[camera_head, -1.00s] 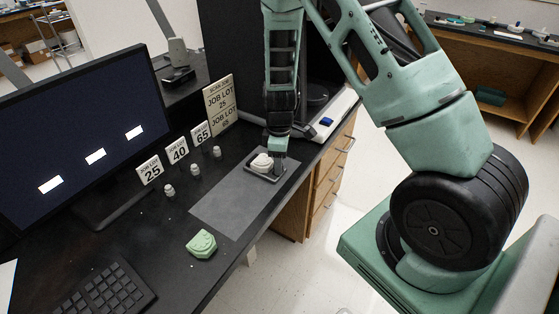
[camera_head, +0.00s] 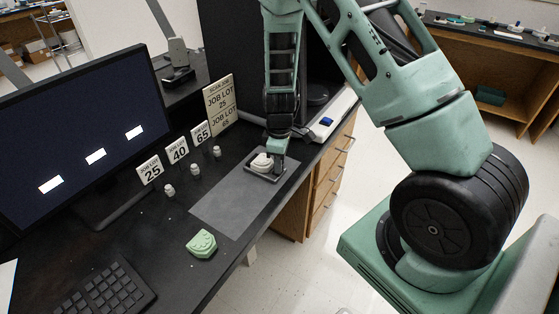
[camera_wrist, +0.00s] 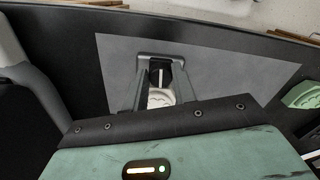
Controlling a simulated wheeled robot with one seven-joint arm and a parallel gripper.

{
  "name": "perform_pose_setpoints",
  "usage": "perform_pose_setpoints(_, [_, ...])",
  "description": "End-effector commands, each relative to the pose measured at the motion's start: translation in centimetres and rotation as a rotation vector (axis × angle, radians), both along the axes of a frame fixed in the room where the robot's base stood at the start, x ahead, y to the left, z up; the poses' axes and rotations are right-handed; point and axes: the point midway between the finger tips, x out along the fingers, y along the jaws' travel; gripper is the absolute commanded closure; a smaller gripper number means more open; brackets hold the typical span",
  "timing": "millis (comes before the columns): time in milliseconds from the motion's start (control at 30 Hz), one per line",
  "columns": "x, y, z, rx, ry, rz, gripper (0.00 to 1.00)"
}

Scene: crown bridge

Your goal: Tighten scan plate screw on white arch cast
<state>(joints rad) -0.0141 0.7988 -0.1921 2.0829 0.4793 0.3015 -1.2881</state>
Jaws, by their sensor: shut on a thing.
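The white arch cast (camera_head: 261,162) sits on a dark scan plate (camera_head: 265,181) on the grey mat. My gripper (camera_head: 279,157) points down at the plate's right end, beside the cast. In the wrist view my gripper's fingers (camera_wrist: 161,88) reach to the plate, and the white cast (camera_wrist: 161,98) shows between them. A pale line on a dark part (camera_wrist: 161,76) shows just beyond the cast. The gripper is shut on the screw at the plate's end; the screw is mostly hidden by the fingers.
Small white pieces (camera_head: 195,169) stand before number cards (camera_head: 178,150). A monitor (camera_head: 80,130) and keyboard (camera_head: 105,296) are left. The grey mat (camera_head: 225,205) is clear left of the plate.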

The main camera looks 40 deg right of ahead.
Motion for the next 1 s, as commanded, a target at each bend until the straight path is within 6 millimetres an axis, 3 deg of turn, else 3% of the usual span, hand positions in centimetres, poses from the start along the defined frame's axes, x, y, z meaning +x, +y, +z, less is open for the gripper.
perform_pose_setpoints(1000, [-0.05, 0.31, 0.12, 0.0, 0.0, -0.89, 0.96])
